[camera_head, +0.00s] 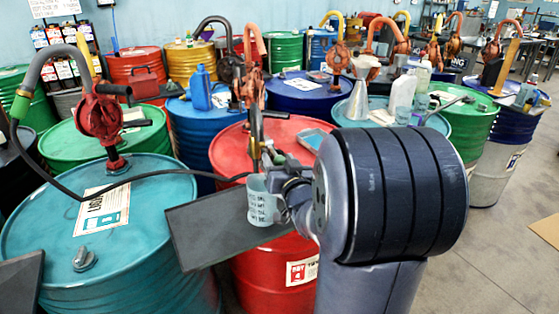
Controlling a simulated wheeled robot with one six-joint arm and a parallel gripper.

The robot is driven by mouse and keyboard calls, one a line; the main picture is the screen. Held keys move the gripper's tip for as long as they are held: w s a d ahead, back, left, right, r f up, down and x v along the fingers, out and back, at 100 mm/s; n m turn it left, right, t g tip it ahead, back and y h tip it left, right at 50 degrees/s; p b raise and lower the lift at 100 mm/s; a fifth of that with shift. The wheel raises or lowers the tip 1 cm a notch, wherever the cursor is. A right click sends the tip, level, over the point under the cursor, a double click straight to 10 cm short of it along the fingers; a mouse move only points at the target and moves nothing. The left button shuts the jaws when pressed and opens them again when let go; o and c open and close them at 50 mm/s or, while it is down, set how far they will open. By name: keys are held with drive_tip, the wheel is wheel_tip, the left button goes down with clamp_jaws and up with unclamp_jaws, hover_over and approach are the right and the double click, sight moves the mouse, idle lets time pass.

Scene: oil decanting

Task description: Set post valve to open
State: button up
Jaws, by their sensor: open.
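I cannot single out a post valve for certain. A dark spout or hose (256,128) with a brassy lower end hangs over the red drum (228,152), in front of a red hand pump (248,88). A pale grey-blue measuring jug (262,206) with dark markings is upright below it, at a dark flat plate (208,232). My gripper (283,198) is open at the right side of the jug, by its handle. Whether the jaws touch the jug cannot be told. My arm hides part of the red drum and what lies behind.
A teal drum (130,225) with a red crank pump (100,118) and a black hose stands at left. A funnel (360,90) and bottles (402,95) stand on a drum behind my arm. Several more drums crowd the back. Free floor (490,260) shows at right.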

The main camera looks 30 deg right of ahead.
drive_tip(key=shift+c, duration=0.5)
clamp_jaws()
